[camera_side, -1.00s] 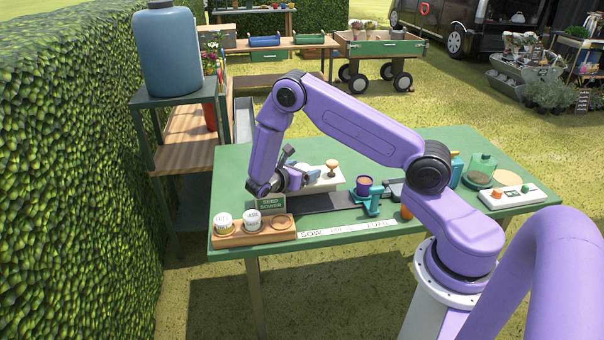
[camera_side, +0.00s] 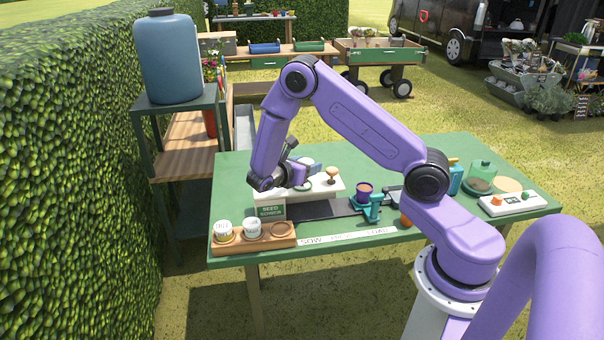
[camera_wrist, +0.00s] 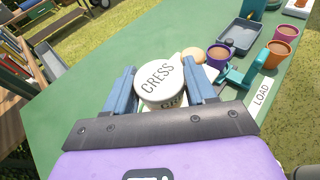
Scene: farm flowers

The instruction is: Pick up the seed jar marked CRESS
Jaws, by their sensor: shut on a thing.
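The seed jar marked CRESS (camera_wrist: 158,82) has a white lid with dark lettering and fills the gap between my two blue fingers in the wrist view. My gripper (camera_wrist: 160,90) is shut on it from both sides. In the side view my gripper (camera_side: 303,166) is above the seed sower (camera_side: 328,187), a white machine with a green sign. The jar is mostly hidden there behind my wrist and fingers. The wooden rack (camera_side: 246,242) at the table's front left holds two white-lidded jars, the left one (camera_side: 223,228) and the middle one (camera_side: 252,227). Its right hole (camera_side: 283,229) is empty.
A purple pot (camera_side: 364,190) stands in a teal holder beside the sower's dark track. An orange pot (camera_side: 405,218) is partly hidden by my arm. A white button panel (camera_side: 512,203) is at the table's right. The green table (camera_side: 232,183) is clear at back left.

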